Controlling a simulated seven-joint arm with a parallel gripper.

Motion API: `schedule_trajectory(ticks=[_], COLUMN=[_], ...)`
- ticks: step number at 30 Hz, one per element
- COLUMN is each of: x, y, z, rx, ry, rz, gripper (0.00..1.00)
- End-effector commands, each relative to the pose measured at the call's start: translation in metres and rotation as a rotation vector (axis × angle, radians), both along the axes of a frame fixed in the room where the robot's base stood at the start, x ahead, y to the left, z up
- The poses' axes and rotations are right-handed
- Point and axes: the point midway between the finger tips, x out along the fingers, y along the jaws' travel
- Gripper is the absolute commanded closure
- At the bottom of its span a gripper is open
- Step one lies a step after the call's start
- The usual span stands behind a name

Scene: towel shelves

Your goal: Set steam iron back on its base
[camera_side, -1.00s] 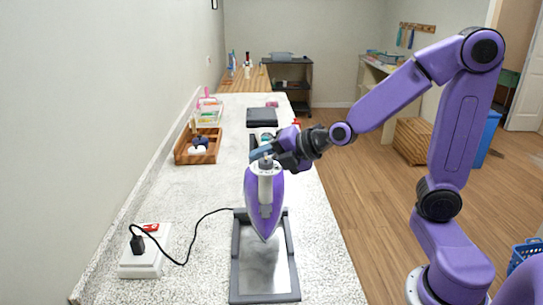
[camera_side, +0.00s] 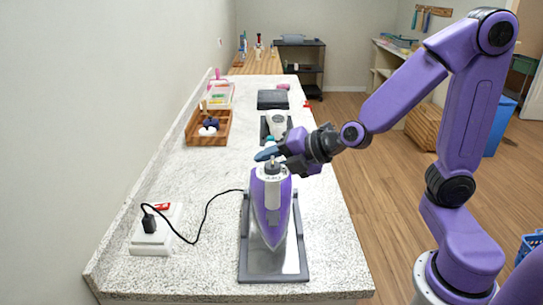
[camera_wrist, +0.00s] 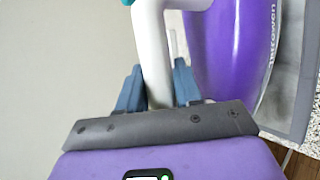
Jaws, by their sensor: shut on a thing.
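The purple steam iron (camera_side: 284,205) with a white handle is over the grey metal base (camera_side: 262,268) at the front of the counter. Its pointed end faces the counter's front edge. I cannot tell whether its underside touches the base. My gripper (camera_side: 270,156) is at the iron's rear end and shut on its handle. In the wrist view, the white handle (camera_wrist: 154,60) lies between the two blue fingers of my gripper (camera_wrist: 158,85), with the purple body (camera_wrist: 232,45) to the right. A black cord runs to the base's rear left corner.
A white socket block (camera_side: 150,243) with the cord's plug stands left of the base. Behind are a wooden tray (camera_side: 208,138), a dark stand with a white item (camera_side: 277,122) and a black folded thing (camera_side: 272,99).

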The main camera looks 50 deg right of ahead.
Motion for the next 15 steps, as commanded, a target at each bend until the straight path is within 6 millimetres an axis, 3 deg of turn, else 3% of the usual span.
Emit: schedule_trajectory(ticks=[15], x=[0.001], y=[0.001], z=[-0.036], rx=[0.004], ry=[-0.005], rz=[0.002], gripper=[1.0])
